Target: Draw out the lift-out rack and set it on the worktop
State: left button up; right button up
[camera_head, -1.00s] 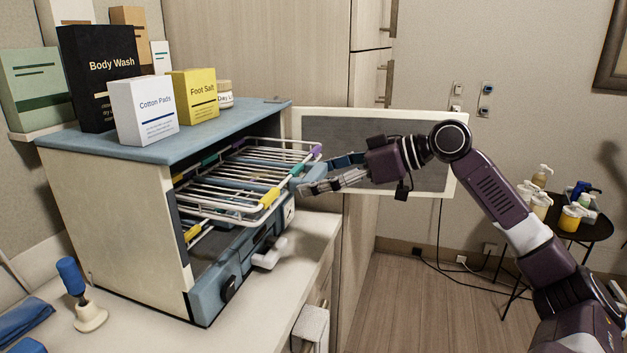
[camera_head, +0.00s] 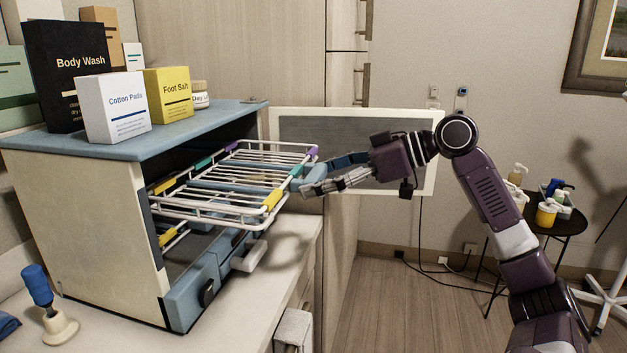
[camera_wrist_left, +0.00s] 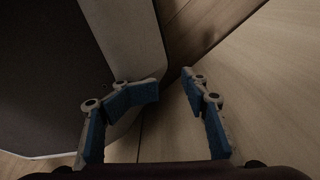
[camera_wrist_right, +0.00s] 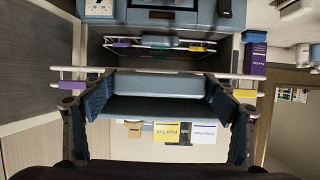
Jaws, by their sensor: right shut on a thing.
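The lift-out rack (camera_head: 224,212) is a white wire rack with yellow, teal and purple clips. It sticks well out of the front of the warmer (camera_head: 85,215), a cream cabinet with a blue top; its rear part is still inside. My right gripper (camera_head: 314,184) is shut on the rack's blue front handle. In the right wrist view the blue handle (camera_wrist_right: 165,85) lies between the two fingers. The worktop (camera_head: 240,310) runs below and in front of the warmer. My left gripper (camera_wrist_left: 172,90) is open and empty in its wrist view, and out of the head view.
The warmer's door (camera_head: 350,150) stands open behind my right gripper. A lower rack's yellow clip (camera_head: 168,236) shows inside. Boxes, including the cotton pads (camera_head: 112,105) and foot salt (camera_head: 168,95), stand on top. A blue-handled tool (camera_head: 40,290) stands at front left. Worktop before the warmer is mostly clear.

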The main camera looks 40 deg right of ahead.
jog(key=shift+s+d, duration=0.1)
dwell(0.3)
jog(key=shift+s+d+r+b, duration=0.1)
jog(key=shift+s+d+b, duration=0.3)
jog(key=shift+s, duration=0.35)
